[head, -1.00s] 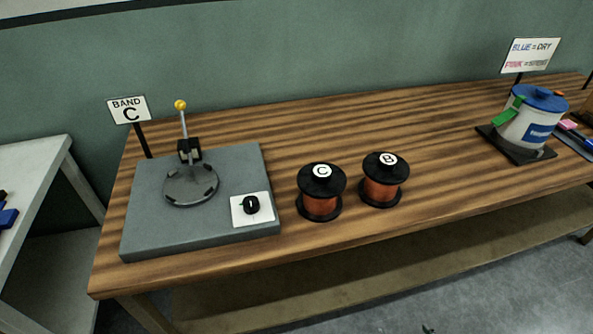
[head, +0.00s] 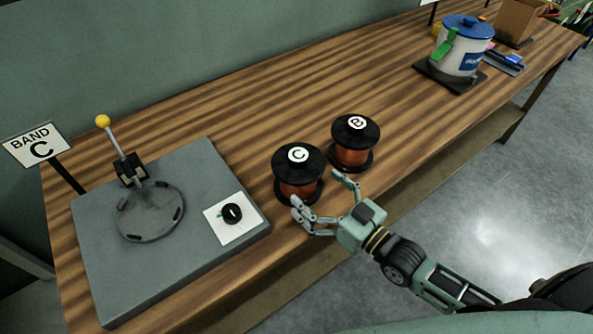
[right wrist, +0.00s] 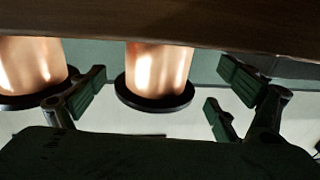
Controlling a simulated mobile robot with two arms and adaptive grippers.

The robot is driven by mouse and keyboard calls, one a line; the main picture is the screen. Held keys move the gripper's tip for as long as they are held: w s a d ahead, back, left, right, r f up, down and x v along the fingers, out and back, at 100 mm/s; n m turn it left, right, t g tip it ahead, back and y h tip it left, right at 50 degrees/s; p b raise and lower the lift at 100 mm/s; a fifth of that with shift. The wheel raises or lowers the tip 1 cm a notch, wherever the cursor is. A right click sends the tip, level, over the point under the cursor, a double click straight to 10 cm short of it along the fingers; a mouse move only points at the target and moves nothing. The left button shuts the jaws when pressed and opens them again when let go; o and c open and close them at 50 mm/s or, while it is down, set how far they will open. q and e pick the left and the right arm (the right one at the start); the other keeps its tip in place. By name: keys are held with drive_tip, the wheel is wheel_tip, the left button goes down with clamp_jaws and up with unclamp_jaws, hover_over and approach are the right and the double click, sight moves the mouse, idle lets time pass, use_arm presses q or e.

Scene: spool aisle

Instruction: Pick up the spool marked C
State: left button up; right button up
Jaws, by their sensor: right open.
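The spool marked C (head: 298,172) stands upright on the wooden table, with black flanges, copper wire and a white C label on top. The spool marked B (head: 354,143) stands beside it, to the right and farther back. My right gripper (head: 318,190) is open and empty at the table's front edge, its fingers spread just in front of spool C, one near each side of its front. In the right wrist view, two copper spools show; one (right wrist: 158,68) lies between the open fingers in the picture. Their labels are hidden there. My left gripper is not in view.
Left of the spools is a grey base plate (head: 105,255) with a yellow-knobbed lever, a round disc and a black dial. A BAND C sign (head: 38,143) stands behind it. A blue-lidded container (head: 461,47) stands at the back right. Bare table lies behind the spools.

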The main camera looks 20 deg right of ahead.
sight(302, 176)
drive_tip(key=x, duration=0.5)
drive_tip(key=shift+w+d+f+p, duration=0.1)
drive_tip(key=shift+w+f+p, duration=0.1)
drive_tip(key=shift+p, duration=0.2)
drive_tip(key=c, duration=2)
drive_tip(key=shift+w+r, duration=0.1)
drive_tip(key=shift+r, duration=0.1)
drive_tip(key=shift+c, duration=0.6)
drive_tip(key=shift+r, duration=0.1)
